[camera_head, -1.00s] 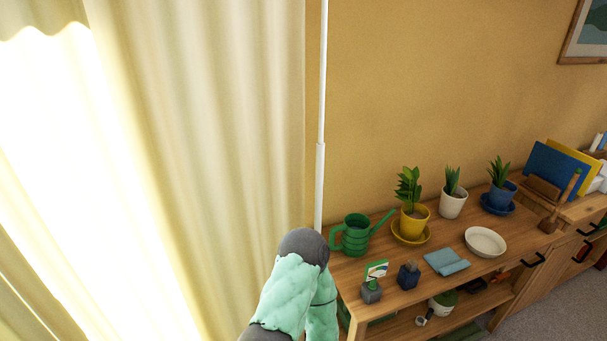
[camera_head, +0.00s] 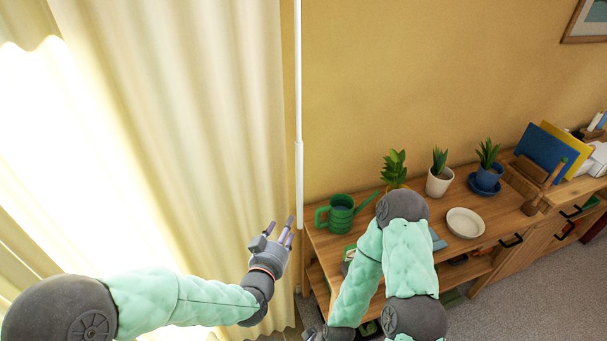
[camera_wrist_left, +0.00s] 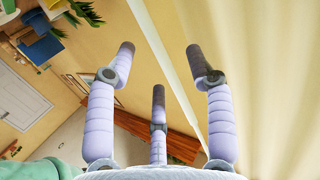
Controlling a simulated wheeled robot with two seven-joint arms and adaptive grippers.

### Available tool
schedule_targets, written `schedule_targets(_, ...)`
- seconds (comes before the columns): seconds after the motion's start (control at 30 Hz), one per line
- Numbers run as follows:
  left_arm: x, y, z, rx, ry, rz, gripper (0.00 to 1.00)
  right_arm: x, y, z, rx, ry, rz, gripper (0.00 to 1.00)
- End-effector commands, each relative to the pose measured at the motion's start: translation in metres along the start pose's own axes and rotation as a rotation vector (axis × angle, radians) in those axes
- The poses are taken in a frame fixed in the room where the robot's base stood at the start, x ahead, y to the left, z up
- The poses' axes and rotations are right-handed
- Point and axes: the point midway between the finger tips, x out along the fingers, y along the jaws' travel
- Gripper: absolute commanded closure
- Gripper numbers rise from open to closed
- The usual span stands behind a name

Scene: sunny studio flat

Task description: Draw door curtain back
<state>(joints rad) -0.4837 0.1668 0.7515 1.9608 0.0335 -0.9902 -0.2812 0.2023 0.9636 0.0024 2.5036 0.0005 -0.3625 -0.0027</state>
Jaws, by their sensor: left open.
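The cream door curtain (camera_head: 205,120) hangs in folds on the left, with bright light in its gap (camera_head: 60,150). A thin white rod (camera_head: 299,185) hangs upright along the curtain's right edge, by the yellow wall. My left gripper (camera_head: 278,235) is open and empty, just left of the rod's lower part. In the left wrist view the rod (camera_wrist_left: 160,50) runs diagonally behind the spread fingers (camera_wrist_left: 160,75), and the curtain (camera_wrist_left: 275,60) fills the right side. I cannot tell the exact gap to the rod. My right gripper (camera_head: 313,333) is cut off at the bottom edge.
A wooden sideboard (camera_head: 345,228) stands right of the rod. It carries a green watering can (camera_head: 341,212), potted plants (camera_head: 440,180), a white bowl (camera_head: 465,222) and a blue folder (camera_head: 541,147). My right arm covers part of its front.

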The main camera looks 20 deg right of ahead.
Motion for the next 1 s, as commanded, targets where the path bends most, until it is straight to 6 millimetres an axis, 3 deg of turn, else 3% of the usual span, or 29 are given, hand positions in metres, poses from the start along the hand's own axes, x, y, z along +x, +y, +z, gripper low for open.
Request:
schedule_targets(0.03, -0.002, 0.011, -0.026, 0.017, 0.051, 0.013, 0.47, -0.007, -0.002, 0.0, 0.001, 0.0, 0.0, 0.6)
schedule_targets(0.1, -0.004, 0.021, -0.047, 0.033, 0.103, 0.022, 0.47, -0.01, -0.004, 0.001, 0.001, 0.0, 0.0, 0.6)
schedule_targets(0.2, -0.005, 0.029, -0.062, 0.045, 0.142, 0.029, 0.47, -0.012, -0.004, 0.001, 0.001, 0.0, 0.0, 0.6)
schedule_targets(0.37, 0.005, 0.031, -0.067, 0.048, 0.154, 0.03, 0.47, -0.011, -0.004, 0.001, 0.001, 0.0, 0.0, 0.6)
schedule_targets(0.8, 0.074, 0.033, -0.076, 0.047, 0.151, 0.03, 0.47, -0.008, -0.003, 0.0, 0.0, 0.0, 0.0, 0.6)
schedule_targets(1.0, 0.094, 0.033, -0.079, 0.047, 0.15, 0.03, 0.47, -0.008, -0.003, 0.0, 0.0, 0.0, 0.0, 0.6)
